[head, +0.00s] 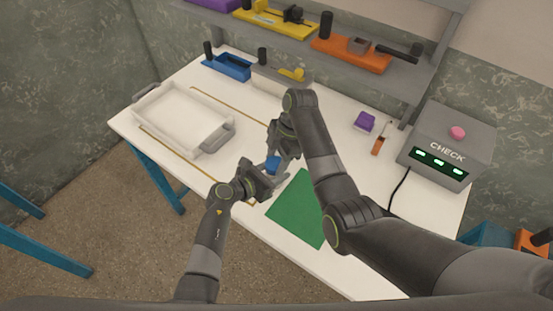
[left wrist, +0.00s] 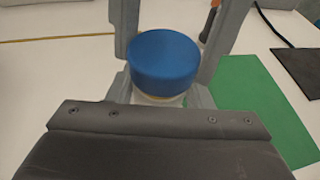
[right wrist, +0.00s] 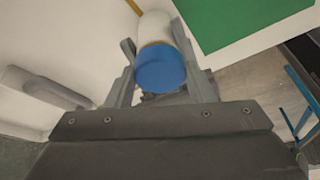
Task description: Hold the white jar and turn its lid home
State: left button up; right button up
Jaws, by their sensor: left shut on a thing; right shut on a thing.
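The white jar (right wrist: 154,27) shows in the right wrist view with a gold band beside its blue lid (right wrist: 160,68). In the left wrist view the lid (left wrist: 163,60) sits on top of the jar, with a thin yellowish band (left wrist: 160,97) under it. In the head view the blue lid (head: 273,163) is between my two grippers. My left gripper (head: 270,175) is shut on the jar's body, low down. My right gripper (head: 284,155) comes from the other side and is shut on the lid. Most of the jar's body is hidden in the head view.
A green mat (head: 301,212) lies just right of the grippers. A white tray (head: 180,118) with grey handles stands at left. A grey CHECK box (head: 449,146) with a pink button, a purple block (head: 365,121) and an orange-handled tool (head: 378,146) lie at right.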

jog(key=shift+f, duration=0.45)
dwell(0.3)
pick_arm(q)
jog(key=shift+s+d+r, duration=0.1)
jog(key=shift+d+r, duration=0.1)
pick_arm(e)
jog(key=shift+s+d+f, duration=0.15)
jog(key=shift+s+f, duration=0.05)
jog(key=shift+f, duration=0.3)
jog(key=o, duration=0.7)
pick_arm(q)
jog(key=shift+a, duration=0.1)
jog(key=shift+r, duration=0.15)
jog(key=shift+w+f, duration=0.2)
pick_arm(e)
jog(key=v, duration=0.3)
jog(key=shift+w+r, duration=0.2)
jog(key=shift+r, duration=0.1)
pick_arm(q)
jog(key=shift+s+a, duration=0.1)
jog(key=shift+s, duration=0.05)
pick_arm(e)
jog(key=shift+r, duration=0.4)
jog(key=shift+c, duration=0.2)
